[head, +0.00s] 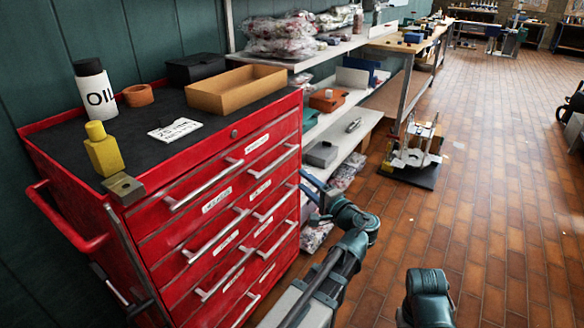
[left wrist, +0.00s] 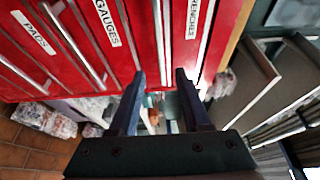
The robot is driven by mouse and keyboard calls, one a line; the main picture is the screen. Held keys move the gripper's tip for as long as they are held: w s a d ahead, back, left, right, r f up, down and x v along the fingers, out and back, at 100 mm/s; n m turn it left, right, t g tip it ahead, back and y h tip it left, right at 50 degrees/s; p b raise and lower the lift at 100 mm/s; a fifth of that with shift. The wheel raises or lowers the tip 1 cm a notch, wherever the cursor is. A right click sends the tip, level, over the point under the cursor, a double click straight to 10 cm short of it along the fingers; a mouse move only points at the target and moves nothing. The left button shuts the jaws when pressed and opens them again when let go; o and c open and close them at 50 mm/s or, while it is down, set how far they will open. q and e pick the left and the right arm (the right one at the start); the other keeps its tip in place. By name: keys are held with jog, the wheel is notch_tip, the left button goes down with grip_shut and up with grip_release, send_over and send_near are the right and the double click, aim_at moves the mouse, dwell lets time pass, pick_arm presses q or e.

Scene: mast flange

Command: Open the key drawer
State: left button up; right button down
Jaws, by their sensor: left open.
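The red tool cabinet (head: 150,240) stands at the left, with several drawers, silver bar handles and white labels on its front. All the drawers I can see look shut. I cannot read a label that says keys, so I cannot tell which drawer is the key drawer. My left gripper (head: 312,187) is near the cabinet's right front edge. In the left wrist view its two fingers (left wrist: 160,82) are apart, with nothing between them. My right gripper is not in view.
On the cabinet top are an oil bottle (head: 94,90), a yellow bottle (head: 102,150), a cardboard tray (head: 235,90) and a card (head: 174,130). White shelves (head: 345,130) with bags and boxes stand right of the cabinet. The tiled floor (head: 480,210) at right is mostly clear.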

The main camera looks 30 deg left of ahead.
aim_at(280, 162)
pick_arm(q)
jog(key=x, duration=1.3)
jog(key=shift+w+a, duration=0.1)
jog(key=shift+a, duration=0.3)
grip_shut()
dwell(0.9)
